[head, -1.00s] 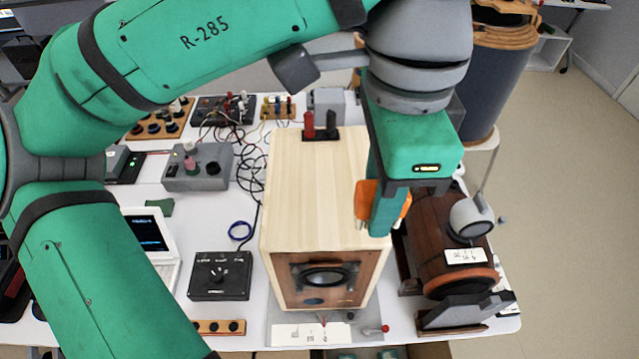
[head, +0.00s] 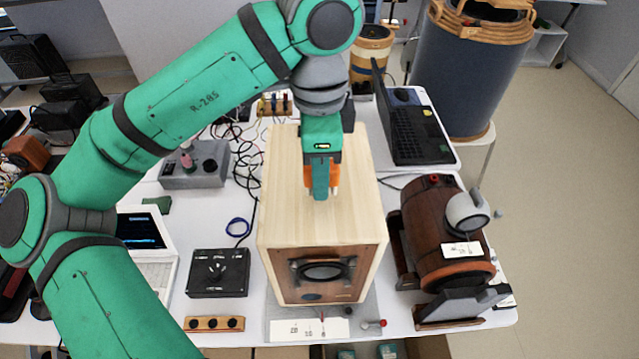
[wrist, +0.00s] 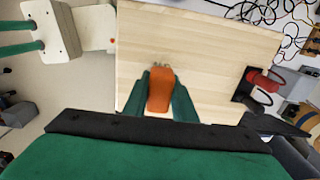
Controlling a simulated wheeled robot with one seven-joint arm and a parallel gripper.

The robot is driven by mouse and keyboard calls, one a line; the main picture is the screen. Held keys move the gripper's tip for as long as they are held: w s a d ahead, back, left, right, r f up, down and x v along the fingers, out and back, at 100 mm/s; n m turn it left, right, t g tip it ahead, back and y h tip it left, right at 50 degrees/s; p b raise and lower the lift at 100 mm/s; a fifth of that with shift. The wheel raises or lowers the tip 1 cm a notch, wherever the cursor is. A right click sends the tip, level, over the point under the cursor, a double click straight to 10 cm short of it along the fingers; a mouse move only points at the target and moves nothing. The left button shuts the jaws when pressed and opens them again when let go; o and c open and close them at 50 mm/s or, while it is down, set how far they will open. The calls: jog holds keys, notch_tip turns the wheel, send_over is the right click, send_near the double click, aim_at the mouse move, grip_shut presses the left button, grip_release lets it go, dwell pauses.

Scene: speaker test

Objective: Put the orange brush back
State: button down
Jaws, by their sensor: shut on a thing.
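The orange brush (head: 307,176) is held between the teal fingers of my gripper (head: 320,190). In the wrist view the orange brush (wrist: 160,92) lies between both fingertips (wrist: 160,74), with small pale tips at its far end. I cannot tell whether the brush touches the wood. No place made for the brush can be made out.
A wooden barrel (head: 440,220) on a stand is right of the box, with a black laptop (head: 415,135) behind it. A black control box (head: 218,273) and a white laptop (head: 145,245) are left.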

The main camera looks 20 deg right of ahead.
notch_tip(320, 180, down, 3)
jog(key=shift+r, duration=0.1)
jog(key=c, duration=1.5)
grip_release()
jog(key=shift+o, duration=0.2)
notch_tip(320, 180, up, 12)
jog(key=shift+f, duration=0.1)
